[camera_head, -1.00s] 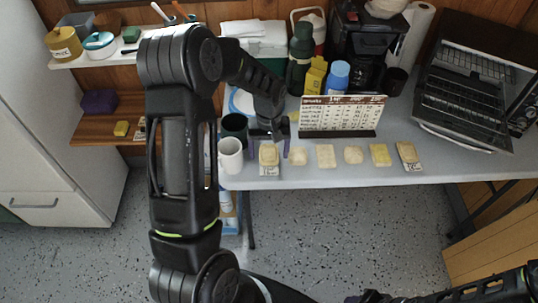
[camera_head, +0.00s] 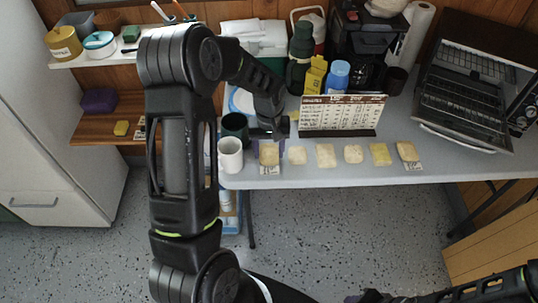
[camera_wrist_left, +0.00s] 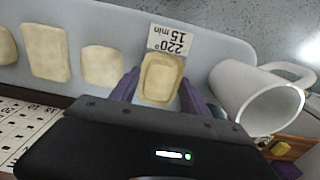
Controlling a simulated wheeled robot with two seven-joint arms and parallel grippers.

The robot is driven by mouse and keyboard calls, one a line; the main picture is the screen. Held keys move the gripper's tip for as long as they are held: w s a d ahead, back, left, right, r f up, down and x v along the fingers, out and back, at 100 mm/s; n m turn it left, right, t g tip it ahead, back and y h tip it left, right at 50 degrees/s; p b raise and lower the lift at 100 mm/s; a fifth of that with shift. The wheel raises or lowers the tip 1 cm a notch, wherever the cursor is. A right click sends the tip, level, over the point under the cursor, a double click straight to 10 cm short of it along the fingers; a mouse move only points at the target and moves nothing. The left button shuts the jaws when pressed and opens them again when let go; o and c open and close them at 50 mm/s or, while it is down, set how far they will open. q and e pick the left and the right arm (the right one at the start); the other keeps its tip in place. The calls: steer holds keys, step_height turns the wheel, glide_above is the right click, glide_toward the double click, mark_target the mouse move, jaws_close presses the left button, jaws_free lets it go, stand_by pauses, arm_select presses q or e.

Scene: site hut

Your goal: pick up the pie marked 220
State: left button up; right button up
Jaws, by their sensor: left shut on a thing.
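The pie marked 220 is a pale golden, rounded-square pie (camera_head: 269,153) at the left end of the row on the grey table. It also shows in the left wrist view (camera_wrist_left: 162,78), with a card (camera_wrist_left: 170,40) reading "220° 15 min" at its edge. My left gripper (camera_wrist_left: 160,84) has its purple fingers on either side of this pie and is shut on it. The pie appears still at table height. My right arm shows at the lower right of the head view, its gripper (camera_head: 370,297) dark and cut by the frame edge.
More pies (camera_head: 325,155) lie to the right. A standing chart (camera_head: 341,116) is behind them, a black oven (camera_head: 475,85) at right.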

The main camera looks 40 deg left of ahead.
mark_target(269, 152)
arm_select(q)
steer(key=c, duration=0.5)
steer(key=shift+r, duration=0.15)
step_height(269, 152, up, 10)
steer(key=b, duration=0.1)
stand_by(0.7)
